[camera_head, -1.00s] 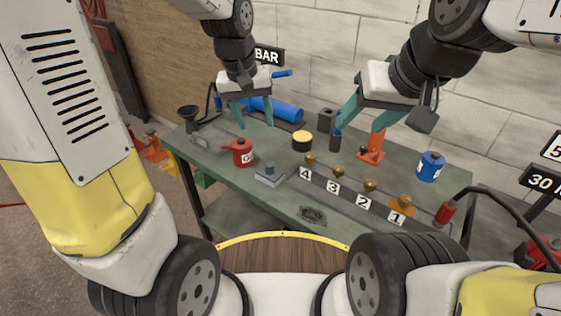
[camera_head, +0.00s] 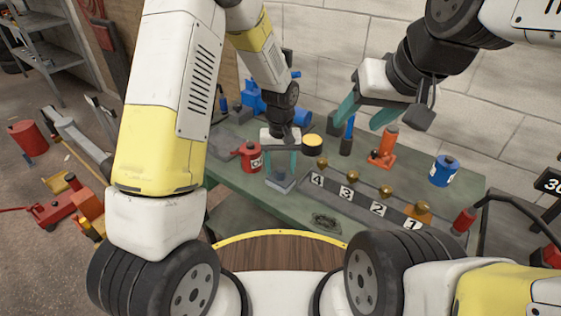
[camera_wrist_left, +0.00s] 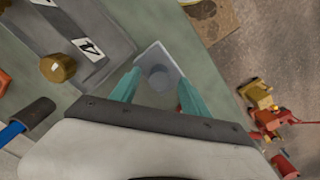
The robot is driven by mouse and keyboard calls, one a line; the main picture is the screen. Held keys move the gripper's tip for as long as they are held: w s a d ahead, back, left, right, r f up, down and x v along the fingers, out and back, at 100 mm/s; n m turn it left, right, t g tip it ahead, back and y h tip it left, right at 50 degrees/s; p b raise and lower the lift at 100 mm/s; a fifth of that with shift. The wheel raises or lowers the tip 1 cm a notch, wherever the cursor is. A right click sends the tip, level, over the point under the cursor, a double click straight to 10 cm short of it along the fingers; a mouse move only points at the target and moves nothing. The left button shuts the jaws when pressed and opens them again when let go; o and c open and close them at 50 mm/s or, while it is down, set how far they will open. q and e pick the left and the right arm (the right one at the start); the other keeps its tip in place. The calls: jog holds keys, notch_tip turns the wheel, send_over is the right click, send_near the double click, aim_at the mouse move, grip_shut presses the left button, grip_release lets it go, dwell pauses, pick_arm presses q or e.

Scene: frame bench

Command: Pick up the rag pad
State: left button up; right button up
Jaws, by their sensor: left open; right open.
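The rag pad seems to be the small grey square plate (camera_head: 280,187) with a round upright knob, lying on the green bench. In the left wrist view the pad (camera_wrist_left: 157,55) shows its knob (camera_wrist_left: 159,79) between my fingertips. My left gripper (camera_head: 281,173) is open and points down over the pad, one teal finger on each side of the knob. I cannot tell whether the fingers touch it. My right gripper (camera_head: 357,124) is open and empty above the back right of the bench.
A red can (camera_head: 251,158) stands close left of my left gripper, and a yellow-topped black tin (camera_head: 312,146) close behind right. A numbered rail (camera_head: 365,200) with brass knobs lies to the right. A blue can (camera_head: 444,171) and an orange jack (camera_head: 384,150) stand farther right.

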pick_arm(q)
jog(key=shift+f, duration=0.9)
jog(key=shift+c, duration=0.4)
grip_shut()
jog(key=shift+r, duration=0.1)
jog(key=shift+r, duration=0.4)
jog(key=r, duration=0.2)
jog(key=shift+s+d+r, duration=0.3)
jog(key=shift+d+r, duration=0.05)
jog(key=shift+r, duration=0.05)
jog(key=s+d+r, duration=0.1)
jog(key=s+d, duration=0.7)
jog(key=s, duration=0.4)
jog(key=shift+s+d+r, duration=0.15)
jog(key=shift+s+d, duration=0.05)
jog(key=shift+s, duration=0.05)
